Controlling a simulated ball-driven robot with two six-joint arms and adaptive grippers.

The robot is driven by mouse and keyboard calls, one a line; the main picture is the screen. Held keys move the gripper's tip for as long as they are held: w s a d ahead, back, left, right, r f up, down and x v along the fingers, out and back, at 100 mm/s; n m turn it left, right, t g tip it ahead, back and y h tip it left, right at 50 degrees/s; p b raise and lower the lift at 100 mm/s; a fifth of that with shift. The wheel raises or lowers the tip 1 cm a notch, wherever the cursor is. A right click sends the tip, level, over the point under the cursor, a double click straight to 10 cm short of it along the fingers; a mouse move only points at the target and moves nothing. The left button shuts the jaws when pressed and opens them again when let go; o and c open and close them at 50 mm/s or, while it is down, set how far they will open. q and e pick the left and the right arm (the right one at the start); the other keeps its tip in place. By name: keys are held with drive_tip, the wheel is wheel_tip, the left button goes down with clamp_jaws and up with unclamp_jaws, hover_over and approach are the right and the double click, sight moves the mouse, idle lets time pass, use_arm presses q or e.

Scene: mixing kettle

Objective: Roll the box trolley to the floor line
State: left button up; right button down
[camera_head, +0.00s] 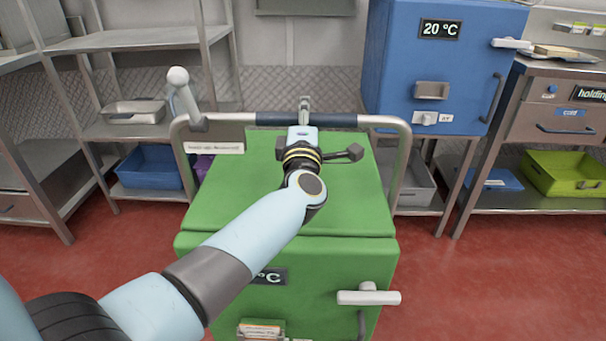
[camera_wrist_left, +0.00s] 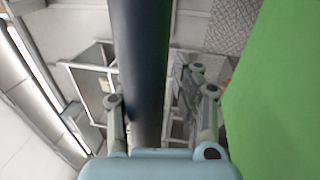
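The box trolley (camera_head: 225,205) is a green box with a flat top and a white latch on its front. A metal push bar (camera_head: 400,160) with a dark blue grip (camera_head: 335,120) stands at its far side. My left arm reaches over the green top. My left gripper (camera_head: 304,108) is at the blue grip. In the left wrist view the dark grip (camera_wrist_left: 140,60) runs between the two spread fingers of my left gripper (camera_wrist_left: 160,110), with a clear gap at the right finger. My right gripper is not in view. No floor line shows.
A metal shelf rack (camera_head: 130,45) stands on the left with a blue bin (camera_head: 150,168). A blue cabinet marked 20 °C (camera_head: 440,65) stands behind right, beside a bench with a lime-green bin (camera_head: 565,172). Red floor is open on both sides of the trolley.

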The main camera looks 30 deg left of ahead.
use_arm(q)
drive_tip(key=v, duration=0.6)
drive_tip(key=shift+s+d+f, duration=0.15)
drive_tip(key=shift+s+d, duration=0.1)
drive_tip(key=shift+s, duration=0.05)
